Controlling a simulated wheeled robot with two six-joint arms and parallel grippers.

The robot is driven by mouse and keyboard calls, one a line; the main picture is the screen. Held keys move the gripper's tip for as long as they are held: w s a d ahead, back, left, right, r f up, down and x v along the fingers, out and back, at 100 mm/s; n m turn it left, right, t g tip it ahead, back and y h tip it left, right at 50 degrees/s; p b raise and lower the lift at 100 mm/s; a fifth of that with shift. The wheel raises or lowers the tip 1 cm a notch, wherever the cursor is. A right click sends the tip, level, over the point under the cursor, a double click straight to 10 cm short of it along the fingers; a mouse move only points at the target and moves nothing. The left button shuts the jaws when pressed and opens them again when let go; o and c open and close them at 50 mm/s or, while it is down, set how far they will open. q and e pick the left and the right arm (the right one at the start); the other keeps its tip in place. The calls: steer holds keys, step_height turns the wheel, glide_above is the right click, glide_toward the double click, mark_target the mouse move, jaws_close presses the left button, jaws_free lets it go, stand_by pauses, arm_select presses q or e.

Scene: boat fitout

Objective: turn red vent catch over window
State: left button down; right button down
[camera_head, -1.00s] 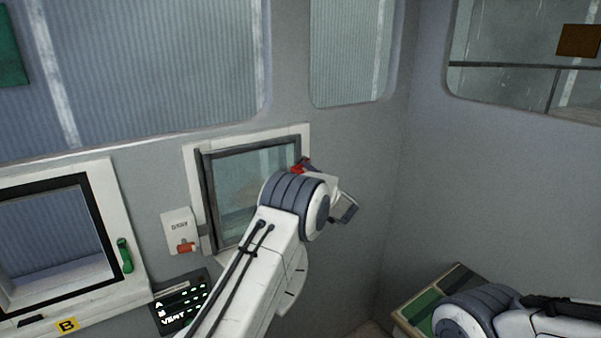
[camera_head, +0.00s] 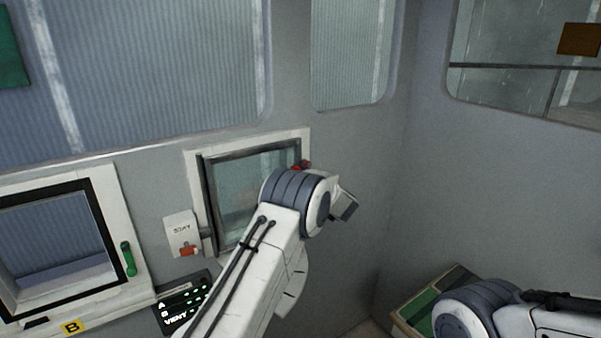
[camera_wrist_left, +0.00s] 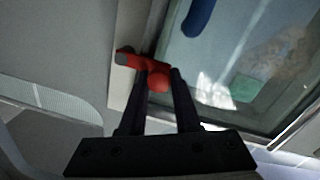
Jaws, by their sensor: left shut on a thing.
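The red vent catch (camera_head: 296,168) shows as a small red piece at the upper right corner of the dark-framed vent window (camera_head: 208,190). My left wrist hides most of it in the head view. In the left wrist view the red catch (camera_wrist_left: 130,60) has a bar lying across the pale frame and a rounded knob between my fingertips. My left gripper (camera_wrist_left: 161,76) is shut on that knob. The window glass (camera_wrist_left: 215,55) is to the right of the catch there. My right arm shows at the lower right of the head view, but its gripper is out of view.
A white switch box (camera_head: 181,233) with an orange-red switch is left of the vent. A dark lit panel (camera_head: 184,302) sits below it. Another window with a green handle (camera_head: 128,259) is further left. A tray (camera_head: 402,318) stands near my right arm.

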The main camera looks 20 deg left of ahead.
arm_select(q)
steer(key=c, duration=0.6)
jaws_free()
steer(key=shift+c, duration=0.2)
steer(key=b+v, duration=0.5)
steer(key=v, duration=0.5)
steer(key=shift+d, duration=0.25)
steer(key=shift+s+r, duration=0.1)
